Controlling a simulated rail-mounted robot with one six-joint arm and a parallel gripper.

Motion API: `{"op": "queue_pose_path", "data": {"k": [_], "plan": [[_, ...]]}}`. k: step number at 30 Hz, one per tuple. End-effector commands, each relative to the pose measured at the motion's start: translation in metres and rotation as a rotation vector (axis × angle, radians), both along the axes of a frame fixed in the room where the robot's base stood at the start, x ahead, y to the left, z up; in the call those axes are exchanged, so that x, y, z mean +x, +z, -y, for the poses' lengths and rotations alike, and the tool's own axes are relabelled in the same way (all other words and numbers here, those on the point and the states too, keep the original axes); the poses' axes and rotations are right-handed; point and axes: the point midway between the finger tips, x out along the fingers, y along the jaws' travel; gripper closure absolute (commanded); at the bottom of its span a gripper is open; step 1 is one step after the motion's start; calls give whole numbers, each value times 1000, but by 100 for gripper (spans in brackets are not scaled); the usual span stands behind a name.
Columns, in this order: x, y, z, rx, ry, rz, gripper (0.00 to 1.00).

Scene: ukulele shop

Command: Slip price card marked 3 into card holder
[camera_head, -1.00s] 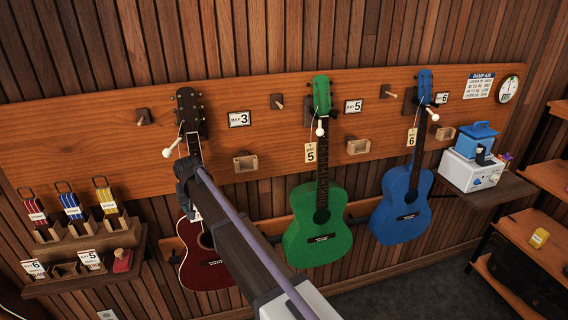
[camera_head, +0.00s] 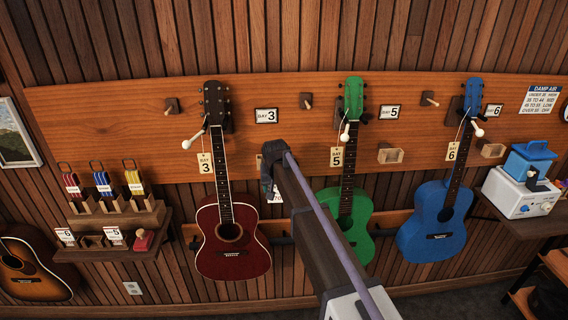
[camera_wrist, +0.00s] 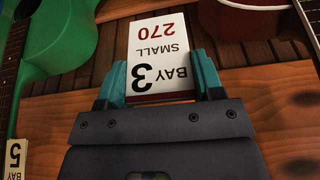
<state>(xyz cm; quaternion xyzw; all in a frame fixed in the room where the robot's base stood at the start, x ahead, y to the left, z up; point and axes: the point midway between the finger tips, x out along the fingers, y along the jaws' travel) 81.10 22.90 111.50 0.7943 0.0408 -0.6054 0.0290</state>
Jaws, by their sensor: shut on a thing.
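The price card marked BAY 3 SMALL 270 (camera_wrist: 160,58) is upside down in the wrist view, between the teal fingers of my gripper (camera_wrist: 162,82), which is shut on it. In the head view my gripper (camera_head: 272,160) is between the red and green guitars, in front of the board's lower part. A small white part of the card (camera_head: 276,194) shows just below it. Small wooden holders stick out from the board, one right of the green guitar (camera_head: 390,155) and one right of the blue guitar (camera_head: 492,150). The spot under the BAY 3 sign (camera_head: 266,116) is covered by my gripper.
The red guitar (camera_head: 233,250) hangs left of my arm, the green guitar (camera_head: 343,203) behind it, the blue guitar (camera_head: 440,215) farther right. Pegs (camera_head: 306,100) stick out of the board (camera_head: 130,118). A left shelf (camera_head: 110,252) holds cards marked 6 and 5 and a red stamp-like object.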

Motion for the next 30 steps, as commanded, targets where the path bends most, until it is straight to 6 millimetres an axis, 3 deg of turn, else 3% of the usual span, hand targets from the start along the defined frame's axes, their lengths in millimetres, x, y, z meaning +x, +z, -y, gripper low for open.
{"op": "queue_pose_path", "data": {"k": [1,18,24,25,30], "plan": [[2,22,0,1,-5,-1,65],[25,145,10,12,-93,-21,65],[31,171,12,15,-111,-24,65],[38,163,6,13,-94,-21,65],[60,163,-13,5,-18,-5,65]]}}
